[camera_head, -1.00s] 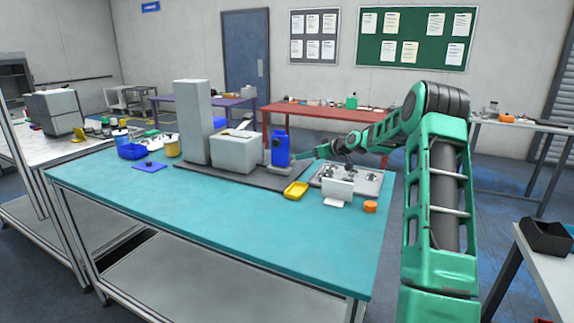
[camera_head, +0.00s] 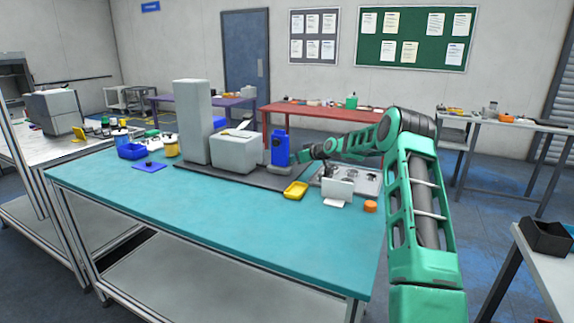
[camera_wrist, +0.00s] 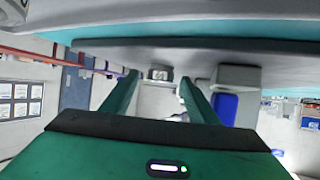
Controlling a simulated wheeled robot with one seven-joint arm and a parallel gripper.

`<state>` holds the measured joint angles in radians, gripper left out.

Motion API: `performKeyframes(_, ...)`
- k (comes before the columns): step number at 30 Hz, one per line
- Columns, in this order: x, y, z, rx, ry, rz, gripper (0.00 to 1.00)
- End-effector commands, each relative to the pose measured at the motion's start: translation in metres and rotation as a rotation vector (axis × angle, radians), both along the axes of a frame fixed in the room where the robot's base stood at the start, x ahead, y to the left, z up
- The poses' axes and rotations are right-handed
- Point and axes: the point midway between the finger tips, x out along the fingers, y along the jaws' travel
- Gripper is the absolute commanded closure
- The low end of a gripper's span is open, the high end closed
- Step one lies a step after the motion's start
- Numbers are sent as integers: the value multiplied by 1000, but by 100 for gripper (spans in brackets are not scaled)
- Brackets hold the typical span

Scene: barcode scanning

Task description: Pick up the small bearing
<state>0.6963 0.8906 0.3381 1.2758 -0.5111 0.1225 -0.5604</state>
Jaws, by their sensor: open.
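My gripper (camera_head: 303,155) reaches over the back right of the teal table, close to the right side of the blue device (camera_head: 280,148). In the wrist view its two green fingers (camera_wrist: 160,80) are spread, with no object visibly clamped. A small grey object (camera_wrist: 160,73) appears beyond and between the fingertips; I cannot tell if it is the bearing. A light grey tray (camera_head: 372,191) with small metallic parts lies below my arm. The small bearing cannot be picked out for certain; my arm and a white bracket (camera_head: 338,190) partly cover the tray.
A grey box (camera_head: 235,152) and tall column (camera_head: 193,120) stand left of the blue device. The blue device also shows in the wrist view (camera_wrist: 224,108). The table's front is clear.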

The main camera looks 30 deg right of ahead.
Motion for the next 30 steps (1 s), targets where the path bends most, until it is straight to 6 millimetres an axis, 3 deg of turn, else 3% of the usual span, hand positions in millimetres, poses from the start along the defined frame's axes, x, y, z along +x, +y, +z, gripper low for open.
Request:
performKeyframes(5, 0, 0, 0, 0, 0, 0, 48)
performKeyframes(10, 0, 0, 0, 0, 0, 0, 89)
performKeyframes(11, 0, 0, 0, 0, 0, 0, 91)
performKeyframes(21, 0, 0, 6, -1, -1, 1, 91)
performKeyframes(30, 0, 0, 58, -3, -3, 1, 91)
